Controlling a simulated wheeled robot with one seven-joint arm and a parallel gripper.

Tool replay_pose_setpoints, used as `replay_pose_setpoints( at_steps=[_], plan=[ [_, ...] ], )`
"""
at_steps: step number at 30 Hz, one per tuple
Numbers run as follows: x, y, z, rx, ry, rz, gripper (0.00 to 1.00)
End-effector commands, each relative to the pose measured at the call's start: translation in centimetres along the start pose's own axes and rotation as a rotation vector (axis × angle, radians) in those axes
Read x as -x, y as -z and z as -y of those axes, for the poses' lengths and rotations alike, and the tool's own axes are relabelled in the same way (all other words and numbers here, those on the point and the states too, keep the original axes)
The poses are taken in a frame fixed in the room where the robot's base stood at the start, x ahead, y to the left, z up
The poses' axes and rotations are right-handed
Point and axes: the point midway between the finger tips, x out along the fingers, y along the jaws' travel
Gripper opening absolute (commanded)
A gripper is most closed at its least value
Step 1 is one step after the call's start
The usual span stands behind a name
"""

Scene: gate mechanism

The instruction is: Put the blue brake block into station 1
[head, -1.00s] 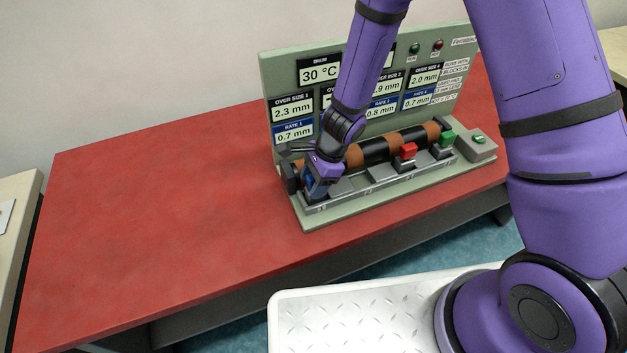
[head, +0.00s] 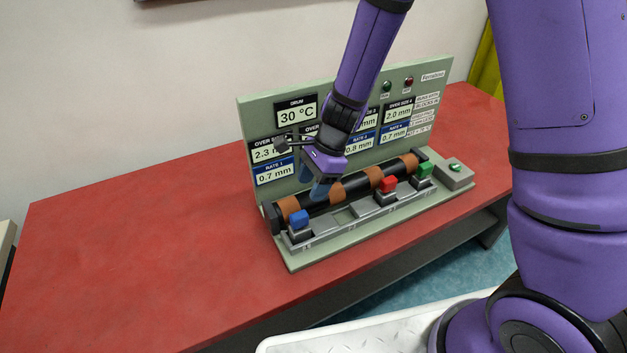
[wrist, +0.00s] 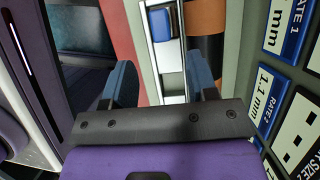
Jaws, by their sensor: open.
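The blue brake block (head: 299,220) sits in the leftmost station (head: 301,234) at the front left end of the drum rail; it looks seated and upright. The block also shows in the wrist view (wrist: 164,25). My gripper (head: 319,191) is open and empty, raised above the drum and to the right of the blue block. Its two blue fingers (wrist: 164,88) stand well apart with nothing between them. The black and orange drum (head: 350,186) lies behind the stations.
A red block (head: 388,184) and a green block (head: 424,169) stand in stations to the right. An empty station (head: 343,216) lies between the blue and red blocks. The display panel (head: 440,112) rises behind the drum. The red table (head: 140,230) is clear on the left.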

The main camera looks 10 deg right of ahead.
Motion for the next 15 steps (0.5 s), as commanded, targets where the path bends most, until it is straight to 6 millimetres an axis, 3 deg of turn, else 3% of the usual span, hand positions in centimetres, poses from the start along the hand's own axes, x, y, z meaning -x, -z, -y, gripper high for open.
replay_pose_setpoints(
  at_steps=[10,15],
  plan=[
    [1.0,-0.1,0.0,0.011,0.004,0.001,0.53],
    [4.7,-0.4,-0.5,0.122,0.041,-0.001,0.53]
  ],
)
